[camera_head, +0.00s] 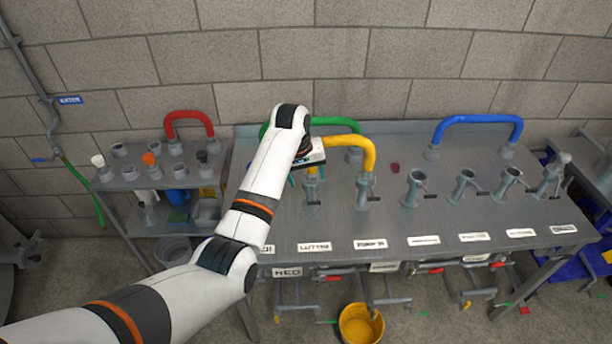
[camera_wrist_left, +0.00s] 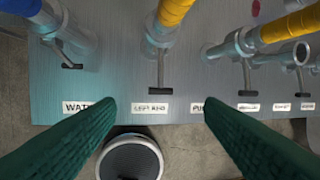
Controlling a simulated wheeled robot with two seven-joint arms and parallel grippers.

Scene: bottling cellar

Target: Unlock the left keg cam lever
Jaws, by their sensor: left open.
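The left keg cam lever (camera_wrist_left: 160,78) is a dark lever with a short crossbar in the left wrist view. It points down from a grey coupling (camera_wrist_left: 158,33) with a yellow hose (camera_wrist_left: 174,10) above it. A label reading roughly "LEFT KEG" (camera_wrist_left: 150,107) lies just below it. In the head view the coupling (camera_head: 312,192) stands on the bench, partly hidden by my arm. My left gripper (camera_head: 303,172) is above the bench; its green fingers (camera_wrist_left: 157,104) are spread wide, with the lever showing between them, apart from both. My right gripper is out of view.
More couplings with levers stand along the steel bench (camera_head: 450,230), one (camera_wrist_left: 68,35) close on the left, another (camera_wrist_left: 240,48) on the right. Blue (camera_head: 478,119) and green hoses arch behind. A yellow bucket (camera_head: 361,325) stands below the front edge. A shelf cart (camera_head: 150,180) is at left.

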